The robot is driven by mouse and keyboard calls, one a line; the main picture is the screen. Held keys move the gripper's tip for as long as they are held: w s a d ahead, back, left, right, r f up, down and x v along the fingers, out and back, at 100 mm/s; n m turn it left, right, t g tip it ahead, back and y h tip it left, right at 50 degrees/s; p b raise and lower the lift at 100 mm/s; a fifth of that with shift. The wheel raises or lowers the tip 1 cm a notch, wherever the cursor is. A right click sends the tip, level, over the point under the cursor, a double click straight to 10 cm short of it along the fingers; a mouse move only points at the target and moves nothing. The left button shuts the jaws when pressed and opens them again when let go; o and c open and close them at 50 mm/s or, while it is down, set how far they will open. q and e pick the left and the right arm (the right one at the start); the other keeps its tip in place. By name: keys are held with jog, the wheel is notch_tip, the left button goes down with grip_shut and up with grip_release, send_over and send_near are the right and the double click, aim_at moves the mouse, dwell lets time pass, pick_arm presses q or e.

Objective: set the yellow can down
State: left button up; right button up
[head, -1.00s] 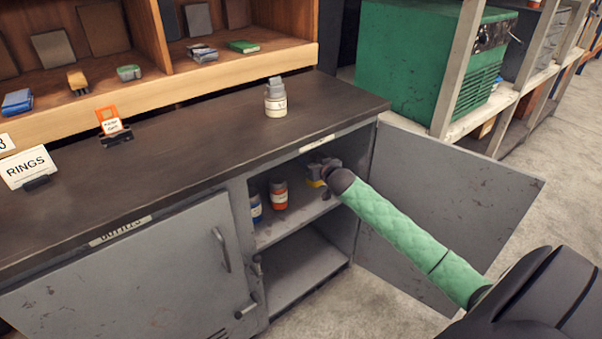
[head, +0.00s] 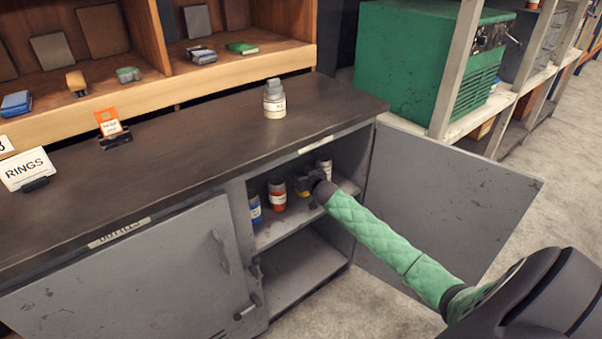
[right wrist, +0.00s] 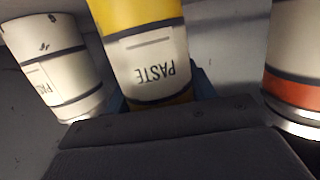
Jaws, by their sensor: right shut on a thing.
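The yellow can (head: 301,192) is inside the open cabinet, at its upper shelf (head: 270,236), mostly hidden by my right gripper (head: 309,183). In the right wrist view the yellow can (right wrist: 139,18) has a white label reading PASTE and appears upside down. My right gripper is shut on it. Whether the can's base touches the shelf is too hidden to tell. My left gripper is not in view.
An orange can (head: 277,196) and a blue can (head: 254,209) stand to the left on the shelf, a white can (head: 325,166) to the right. The cabinet door (head: 455,190) is open at right. Another can (head: 274,104) stands on the counter (head: 200,140).

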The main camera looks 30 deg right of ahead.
jog(key=o, duration=1.2)
jog(key=shift+f, duration=0.1)
jog(key=shift+o, duration=0.2)
jog(key=shift+s, duration=0.65)
jog(key=v, duration=1)
jog(key=shift+s+r, duration=0.3)
jog(key=shift+s, duration=0.05)
